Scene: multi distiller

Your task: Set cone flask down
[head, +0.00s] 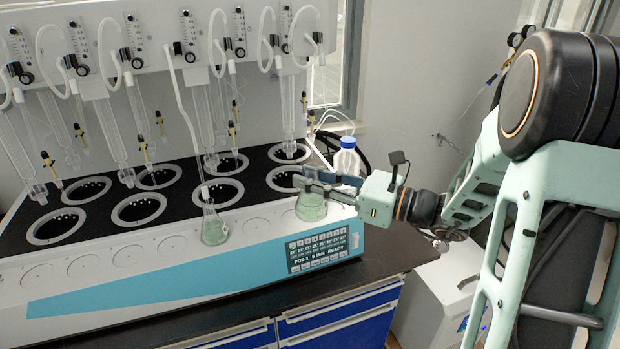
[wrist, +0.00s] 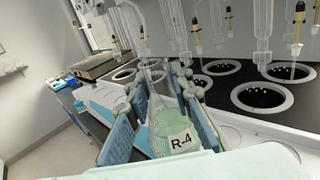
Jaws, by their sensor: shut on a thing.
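The cone flask (head: 311,208) is clear glass with pale green liquid. In the wrist view the flask (wrist: 172,136) carries a label reading R-4. My gripper (head: 318,184) is shut on it, with one blue-padded finger on each side in the wrist view (wrist: 160,105). The flask appears upright at the right end of the distiller's (head: 130,262) front ledge, above the control panel. I cannot tell whether its base touches the ledge.
A second flask with green liquid (head: 213,228) stands on the ledge to the left, with a tube running into its neck. Ringed wells (head: 139,209) and hanging glass tubes fill the area behind. A white bottle with a blue cap (head: 347,158) stands behind my gripper. Empty round ledge spots (head: 129,256) lie farther left.

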